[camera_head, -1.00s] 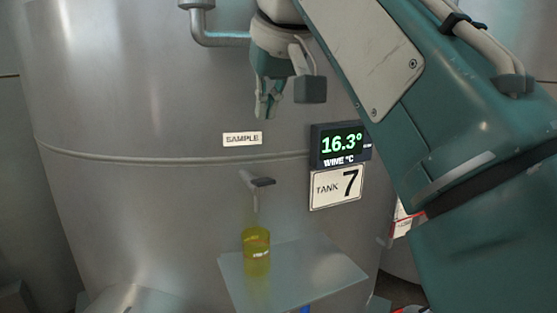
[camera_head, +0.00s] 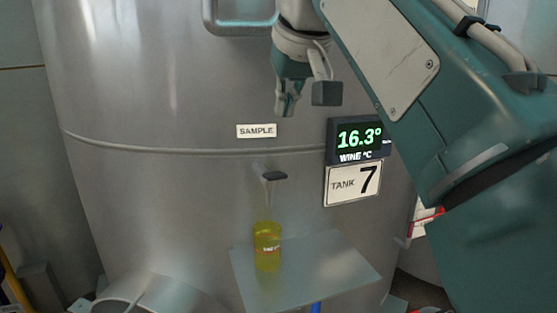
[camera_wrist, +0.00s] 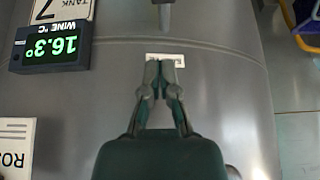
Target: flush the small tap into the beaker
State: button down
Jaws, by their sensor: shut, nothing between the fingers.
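The small tap (camera_head: 270,177) sticks out of the steel tank below the SAMPLE label, with a dark handle and a pale spout pointing down. What seems to be the tap's dark handle also shows at the top of the wrist view (camera_wrist: 164,12). The yellow beaker (camera_head: 267,247) stands upright under the spout on a grey shelf (camera_head: 330,262). I cannot tell whether liquid is running. My gripper (camera_head: 286,110) is shut and empty, above the tap and apart from it. In the wrist view its closed fingertips (camera_wrist: 166,66) overlap the SAMPLE label (camera_wrist: 165,58).
The steel tank (camera_head: 160,190) fills the background. A temperature display (camera_head: 358,139) reading 16.3° and a TANK 7 plate (camera_head: 352,184) are right of the tap. A pipe (camera_head: 240,28) is at the top. A pale rounded object (camera_head: 150,290) is at the lower left.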

send_over(278, 178)
jog(key=w, duration=0.2)
jog(key=f, duration=0.5)
jog(key=shift+a+f, duration=0.15)
jog(key=shift+a, duration=0.2)
jog(key=f, duration=0.2)
jog(key=shift+s+d+f, duration=0.1)
jog(key=shift+s+f, duration=0.15)
jog(key=shift+f, duration=0.05)
jog(key=shift+s+d+f, duration=0.15)
jog(key=shift+d+f, duration=0.05)
jog(key=shift+f, duration=0.6)
jog(key=shift+a, duration=0.2)
jog(key=shift+s+d+f+t+y, duration=0.15)
jog(key=shift+s+f+t, duration=0.15)
jog(key=shift+t, duration=0.25)
jog(key=shift+s+d+f+t+y, duration=0.1)
jog(key=shift+s+f+t+y, duration=0.1)
jog(key=shift+f+t, duration=0.25)
jog(key=shift+s+f, duration=0.1)
jog(key=shift+f, duration=0.3)
